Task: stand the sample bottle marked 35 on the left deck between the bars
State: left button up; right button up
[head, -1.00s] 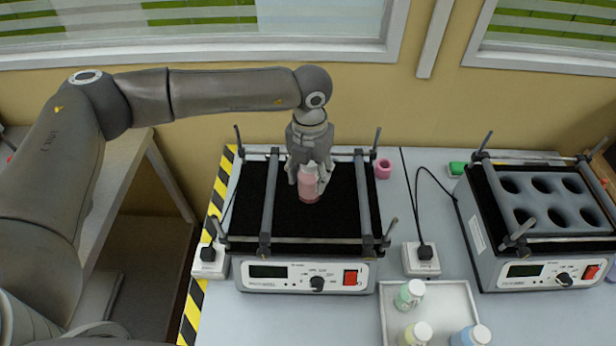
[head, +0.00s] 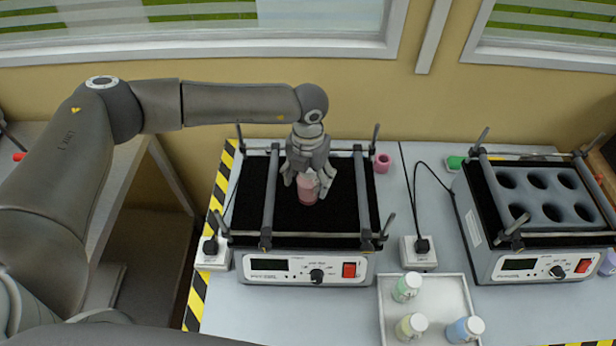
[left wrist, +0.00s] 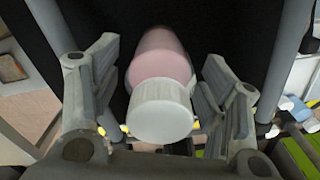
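A pink sample bottle (head: 308,190) stands on the black deck (head: 336,215) of the left shaker, between its two grey bars (head: 269,200) (head: 362,190). Its white cap (left wrist: 161,109) shows in the left wrist view; no number is readable. My left gripper (head: 309,181) is directly above and around the bottle, pointing down. Its fingers are spread on both sides, with gaps to the bottle in the left wrist view, where the pink body (left wrist: 161,57) also shows. My right gripper is not in view.
A tray (head: 447,286) with green-, yellow- and blue-toned bottles sits at the front. A second shaker (head: 545,265) with a holed rack stands right. Upright posts rise at the deck corners. A power cable runs between the shakers.

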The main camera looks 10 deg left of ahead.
pick_arm(q)
jog(key=shift+r, duration=0.2)
jog(key=shift+w+r, duration=0.1)
jog(key=shift+r, duration=0.2)
notch_tip(320, 180, up, 11)
jog(key=b, duration=0.4)
jog(key=shift+f, duration=0.2)
jog(key=shift+r, duration=0.4)
jog(key=shift+f, duration=0.1)
